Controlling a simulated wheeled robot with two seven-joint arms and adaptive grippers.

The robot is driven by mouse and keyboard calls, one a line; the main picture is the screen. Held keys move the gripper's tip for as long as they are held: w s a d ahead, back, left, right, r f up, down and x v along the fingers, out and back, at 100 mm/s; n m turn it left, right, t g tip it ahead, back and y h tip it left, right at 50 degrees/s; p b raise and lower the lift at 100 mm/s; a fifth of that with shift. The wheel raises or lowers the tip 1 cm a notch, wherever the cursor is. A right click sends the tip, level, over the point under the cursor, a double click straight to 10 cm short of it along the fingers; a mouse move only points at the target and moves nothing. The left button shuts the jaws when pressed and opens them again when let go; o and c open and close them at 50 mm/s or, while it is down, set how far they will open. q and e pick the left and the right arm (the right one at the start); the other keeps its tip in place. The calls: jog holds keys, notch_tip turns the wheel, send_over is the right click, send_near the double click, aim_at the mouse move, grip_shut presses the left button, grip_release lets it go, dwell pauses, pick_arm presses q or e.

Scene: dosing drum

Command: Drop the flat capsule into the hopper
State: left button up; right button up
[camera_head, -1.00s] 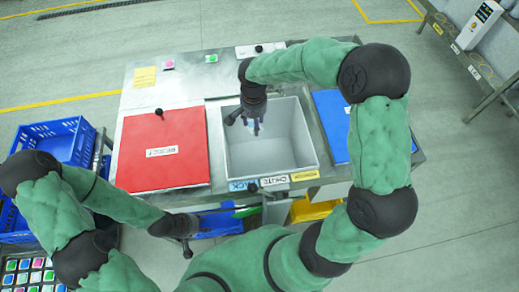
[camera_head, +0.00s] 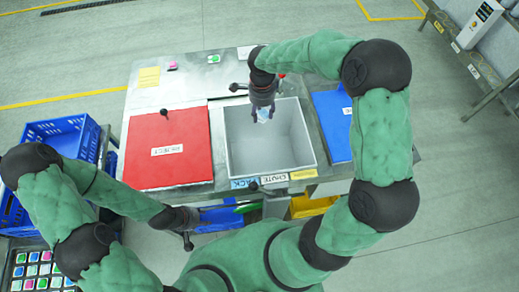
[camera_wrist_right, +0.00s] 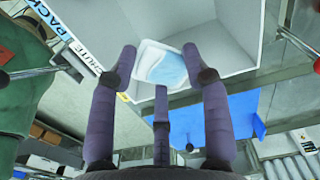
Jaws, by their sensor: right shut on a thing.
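The flat capsule (camera_wrist_right: 160,66) is pale, with a whitish rim and light blue swirls. My right gripper (camera_wrist_right: 150,68) is shut on it, fingers around its sides in the right wrist view. In the head view the right gripper (camera_head: 263,112) points down over the back part of the open grey hopper (camera_head: 303,138), with the capsule (camera_head: 263,117) at its fingertips. The hopper's front rim has labels, one reading PACK and one CHUTE. My left gripper (camera_head: 187,238) is low, in front of the bench; its fingers are too small to judge.
A red lid (camera_head: 150,160) marked REJECT lies left of the hopper, and a blue lid (camera_head: 331,122) lies right of it. A blue crate (camera_head: 70,137) stands at the left. A tray of coloured pieces (camera_head: 40,272) is at the lower left. The hopper's interior looks empty.

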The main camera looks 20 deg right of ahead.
notch_tip(320, 180, down, 6)
jog(key=b, duration=0.3)
jog(key=shift+r, duration=0.2)
jog(key=o, duration=0.9)
jog(key=shift+c, duration=0.2)
jog(key=shift+r, duration=0.1)
notch_tip(320, 180, up, 12)
jog(key=shift+f, duration=0.1)
